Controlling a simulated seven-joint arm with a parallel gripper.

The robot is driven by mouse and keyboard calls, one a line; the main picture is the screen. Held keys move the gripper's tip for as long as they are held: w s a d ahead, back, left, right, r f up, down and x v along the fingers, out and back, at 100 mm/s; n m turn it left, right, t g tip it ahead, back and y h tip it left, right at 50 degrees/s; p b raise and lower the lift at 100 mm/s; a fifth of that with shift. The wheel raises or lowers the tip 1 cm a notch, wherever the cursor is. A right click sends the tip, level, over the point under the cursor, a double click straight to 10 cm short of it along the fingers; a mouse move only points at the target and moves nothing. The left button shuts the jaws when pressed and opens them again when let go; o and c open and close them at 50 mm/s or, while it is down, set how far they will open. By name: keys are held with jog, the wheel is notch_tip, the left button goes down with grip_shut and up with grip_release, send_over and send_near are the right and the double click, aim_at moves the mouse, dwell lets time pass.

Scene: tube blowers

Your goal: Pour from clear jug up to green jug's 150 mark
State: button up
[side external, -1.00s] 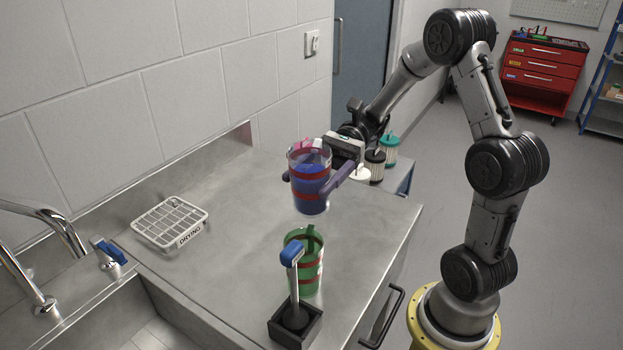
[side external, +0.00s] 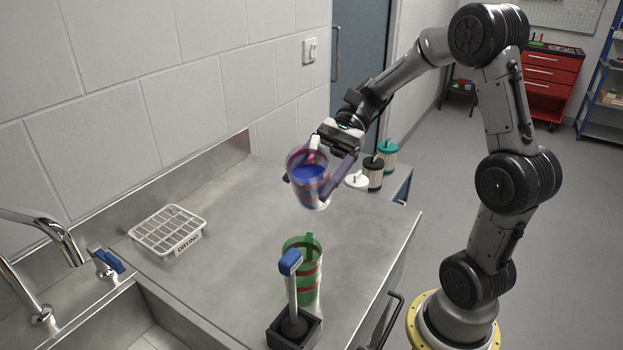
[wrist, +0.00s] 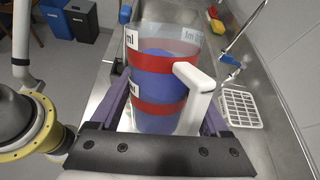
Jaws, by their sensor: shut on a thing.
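The clear jug (side external: 305,176) has red bands, a white handle and blue-purple liquid inside. My gripper (side external: 316,183) is shut on it, with purple fingers on either side, and holds it raised over the counter. In the side view the jug leans a little, its rim toward the left. In the wrist view the clear jug (wrist: 160,85) fills the middle, with its handle toward the camera and the liquid below the rim. The green jug (side external: 309,252), with red bands, stands upright on the counter below and nearer the side camera. Its inside and marks cannot be read.
A white drying rack (side external: 168,229) lies left, near the sink tap (side external: 65,240). The counter between is clear.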

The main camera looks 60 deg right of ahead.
jog(key=h, duration=0.1)
jog(key=n+h, duration=0.1)
jog(key=h, duration=0.1)
jog(key=shift+w+d+t+h, duration=0.1)
jog(key=shift+d+t+h, duration=0.1)
jog(key=shift+t+h, duration=0.1)
jog(key=shift+f+t+h, duration=0.3)
jog(key=shift+h, duration=0.8)
jog(key=shift+a+f+n+t+h, duration=0.1)
jog(key=shift+f+n+t+h, duration=0.3)
jog(key=shift+h, duration=0.7)
jog(key=shift+f, duration=0.1)
